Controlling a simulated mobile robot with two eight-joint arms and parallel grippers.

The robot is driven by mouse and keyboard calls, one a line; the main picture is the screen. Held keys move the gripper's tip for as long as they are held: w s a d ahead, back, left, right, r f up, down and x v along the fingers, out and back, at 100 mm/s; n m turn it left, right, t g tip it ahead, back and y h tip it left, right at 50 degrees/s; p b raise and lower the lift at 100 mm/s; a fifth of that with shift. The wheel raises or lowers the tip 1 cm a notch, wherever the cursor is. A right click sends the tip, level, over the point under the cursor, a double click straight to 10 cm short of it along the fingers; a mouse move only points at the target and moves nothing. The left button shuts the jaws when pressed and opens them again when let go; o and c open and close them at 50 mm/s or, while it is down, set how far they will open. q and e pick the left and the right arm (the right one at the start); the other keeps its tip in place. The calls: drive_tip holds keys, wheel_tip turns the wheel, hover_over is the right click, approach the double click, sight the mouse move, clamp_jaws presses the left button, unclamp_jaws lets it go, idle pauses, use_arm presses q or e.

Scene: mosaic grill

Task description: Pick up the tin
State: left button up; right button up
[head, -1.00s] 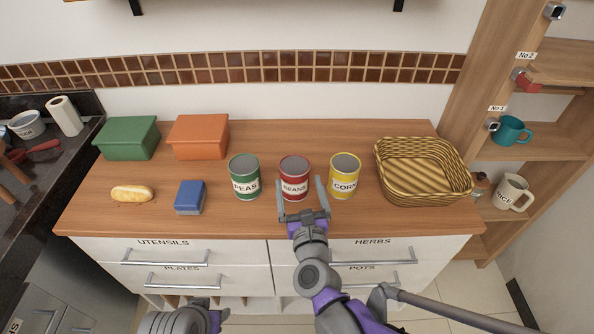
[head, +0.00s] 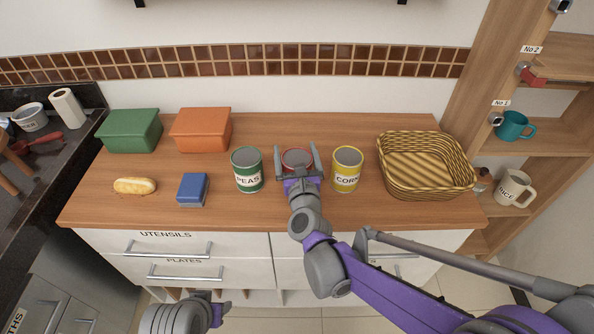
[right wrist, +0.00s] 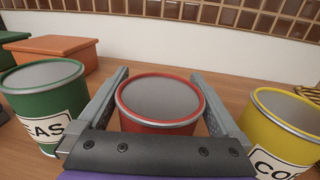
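Three tins stand upright in a row on the wooden counter: green PEAS (head: 247,171), red BEANS (head: 297,156) and yellow CORN (head: 346,171). My right gripper (head: 298,155) is open, with one finger on each side of the red tin. In the right wrist view the red tin (right wrist: 160,98) sits between the fingers, with a narrow gap on each side; its label is hidden by the gripper. The green tin (right wrist: 42,98) and yellow tin (right wrist: 285,130) flank it there. My left gripper (head: 222,312) is low in front of the drawers; its opening cannot be made out.
A wicker basket (head: 424,190) stands right of the tins. A blue block (head: 193,188), a bread loaf (head: 135,186), and green (head: 130,131) and orange (head: 201,130) boxes are to the left. Shelves with mugs stand at the right. Counter behind the tins is clear.

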drive_tip(key=c, duration=1.5)
drive_tip(key=shift+r, duration=0.1)
